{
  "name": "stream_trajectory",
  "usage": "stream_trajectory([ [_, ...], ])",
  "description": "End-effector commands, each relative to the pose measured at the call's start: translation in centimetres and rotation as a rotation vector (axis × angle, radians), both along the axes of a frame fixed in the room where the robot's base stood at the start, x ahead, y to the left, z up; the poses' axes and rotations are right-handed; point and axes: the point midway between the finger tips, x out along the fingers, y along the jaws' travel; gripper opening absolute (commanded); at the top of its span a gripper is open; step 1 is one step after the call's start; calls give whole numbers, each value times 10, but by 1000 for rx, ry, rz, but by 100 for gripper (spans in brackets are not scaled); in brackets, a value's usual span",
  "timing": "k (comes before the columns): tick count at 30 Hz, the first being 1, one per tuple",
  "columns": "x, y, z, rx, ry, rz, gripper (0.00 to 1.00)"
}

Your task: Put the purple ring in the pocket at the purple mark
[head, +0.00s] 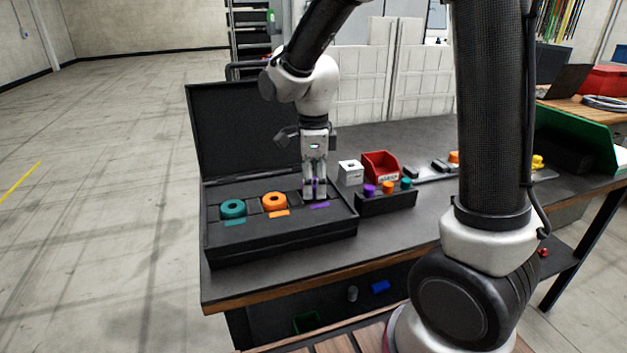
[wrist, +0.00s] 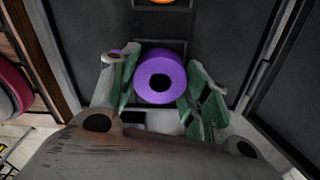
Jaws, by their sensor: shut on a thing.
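The purple ring (wrist: 178,70) sits between the two fingers of my gripper (wrist: 158,90) in the wrist view, its hole facing the camera. In the head view my gripper (head: 314,193) points straight down at the right end of the open black case (head: 280,238), with only slivers of purple showing between its fingers. The purple mark (head: 320,205) lies on the case just in front of the fingertips. The pocket there is mostly hidden by the gripper and ring. I cannot tell how far the ring is inside it.
A teal ring (head: 233,209) and an orange ring (head: 274,201) sit in the case to the left. Its lid (head: 245,130) stands open behind. A black block with coloured knobs (head: 386,203), a white box (head: 351,172) and a red bin (head: 381,166) stand close on the right.

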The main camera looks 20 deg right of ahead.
Motion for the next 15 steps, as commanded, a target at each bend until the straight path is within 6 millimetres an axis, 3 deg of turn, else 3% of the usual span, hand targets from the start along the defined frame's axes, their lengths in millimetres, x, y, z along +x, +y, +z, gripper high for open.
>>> stream_trajectory([
  [15,0,0,-10,0,0,0,19],
])
